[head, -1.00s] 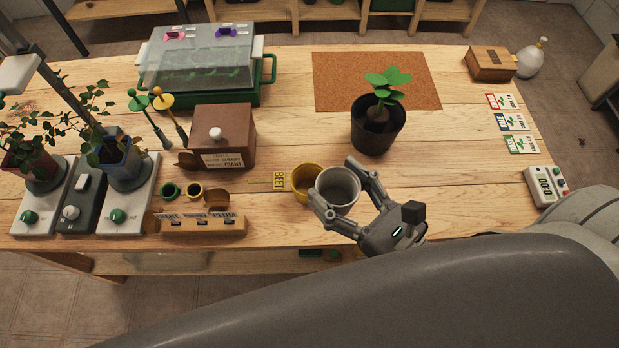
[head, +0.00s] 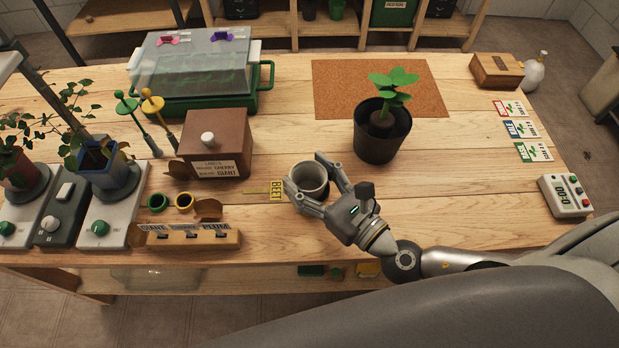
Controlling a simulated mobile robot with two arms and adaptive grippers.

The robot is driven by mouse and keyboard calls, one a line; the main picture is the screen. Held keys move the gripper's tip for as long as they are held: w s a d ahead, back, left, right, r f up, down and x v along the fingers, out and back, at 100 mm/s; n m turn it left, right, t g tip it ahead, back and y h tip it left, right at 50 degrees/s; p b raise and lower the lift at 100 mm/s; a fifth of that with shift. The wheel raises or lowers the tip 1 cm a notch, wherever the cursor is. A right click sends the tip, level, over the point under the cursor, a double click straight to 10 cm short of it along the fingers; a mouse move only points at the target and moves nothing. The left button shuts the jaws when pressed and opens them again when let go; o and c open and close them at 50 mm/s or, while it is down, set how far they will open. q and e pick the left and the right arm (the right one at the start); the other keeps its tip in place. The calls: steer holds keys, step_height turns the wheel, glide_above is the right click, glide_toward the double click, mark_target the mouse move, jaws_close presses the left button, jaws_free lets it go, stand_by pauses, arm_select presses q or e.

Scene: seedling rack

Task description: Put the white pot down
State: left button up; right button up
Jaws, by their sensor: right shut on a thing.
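The fingers hide part of the pot's lower wall. I cannot tell whether its base touches the bench or something beneath it. My left gripper is not in view.
A yellow BEET tag (head: 277,190) lies just left of the pot. A black pot with a seedling (head: 380,138) stands behind right, by a cork mat (head: 335,85). A brown box (head: 222,135) is left. Bare wood lies to the right.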

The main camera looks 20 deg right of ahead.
steer(key=shift+f, duration=0.2)
steer(key=shift+s+f+b, duration=0.15)
steer(key=shift+f+b, duration=0.35)
steer(key=shift+f, duration=0.05)
steer(key=o, duration=0.9)
steer(key=shift+f, duration=0.2)
steer(key=shift+r+p, duration=0.5)
steer(key=shift+r, duration=0.05)
steer(key=b+v, duration=0.1)
steer(key=v, duration=0.4)
steer(key=b+v, duration=0.2)
steer(key=v, duration=0.3)
steer(key=shift+s+d+r, duration=0.2)
steer(key=shift+s+r, duration=0.05)
steer(key=shift+s, duration=0.05)
steer(key=shift+s+d+r, duration=0.15)
steer(key=shift+s+d, duration=0.05)
steer(key=shift+s, duration=0.35)
